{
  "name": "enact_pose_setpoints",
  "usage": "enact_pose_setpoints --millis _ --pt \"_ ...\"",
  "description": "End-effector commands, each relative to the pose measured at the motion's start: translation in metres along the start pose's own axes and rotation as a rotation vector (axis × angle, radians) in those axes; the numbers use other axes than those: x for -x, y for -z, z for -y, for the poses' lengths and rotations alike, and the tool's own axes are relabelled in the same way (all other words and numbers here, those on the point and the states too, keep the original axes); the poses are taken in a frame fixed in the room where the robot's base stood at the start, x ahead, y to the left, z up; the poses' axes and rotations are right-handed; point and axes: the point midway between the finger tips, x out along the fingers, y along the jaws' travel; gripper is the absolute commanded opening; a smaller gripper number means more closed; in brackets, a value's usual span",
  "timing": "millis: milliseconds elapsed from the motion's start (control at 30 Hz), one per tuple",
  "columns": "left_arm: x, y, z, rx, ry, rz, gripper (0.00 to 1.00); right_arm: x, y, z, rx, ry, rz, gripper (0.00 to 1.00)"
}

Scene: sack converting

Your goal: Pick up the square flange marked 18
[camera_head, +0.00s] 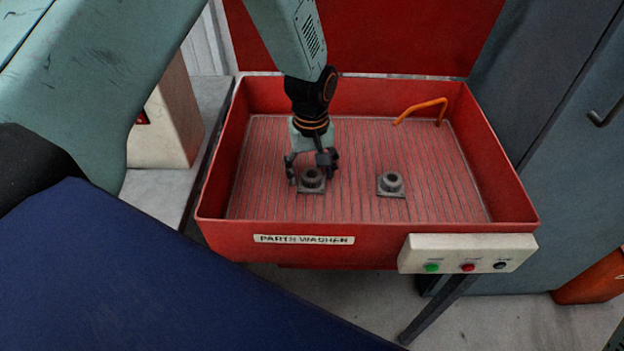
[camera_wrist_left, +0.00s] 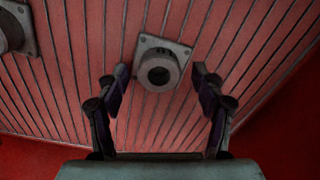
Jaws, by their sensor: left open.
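Two grey square flanges with round hubs sit on the ribbed floor of the red parts washer. One flange (camera_head: 311,181) is directly below my left gripper (camera_head: 312,168); the other flange (camera_head: 391,184) is to its right, clear of it. In the left wrist view, the nearer flange (camera_wrist_left: 159,68) lies just ahead of and between the open fingers of my left gripper (camera_wrist_left: 160,85). The other flange (camera_wrist_left: 14,32) is cut off at the upper left there. No number 18 can be read on either flange. My left gripper is open and empty. My right gripper is not in view.
The red washer basin (camera_head: 370,226) has raised walls around the flanges. An orange bent pipe (camera_head: 420,109) rises at its back right. A control box (camera_head: 467,253) with buttons is on its front right. The floor right of the second flange is clear.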

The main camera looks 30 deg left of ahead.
Motion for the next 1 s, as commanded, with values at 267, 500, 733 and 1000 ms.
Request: enact_pose_setpoints --millis 267,500,733,1000 --pt "0.0003 0.0009 -0.0005 0.0 0.001 0.001 0.52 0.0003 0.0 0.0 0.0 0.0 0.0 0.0" --pt "0.0004 0.0009 -0.0004 0.0 0.0 0.001 0.31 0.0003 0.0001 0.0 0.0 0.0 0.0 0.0" --pt "0.0007 0.001 -0.0005 0.0 0.0 0.0 0.12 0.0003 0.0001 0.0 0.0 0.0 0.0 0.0" --pt "0.0013 0.0015 -0.0009 0.0 -0.001 -0.001 0.0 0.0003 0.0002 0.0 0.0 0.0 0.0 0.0"
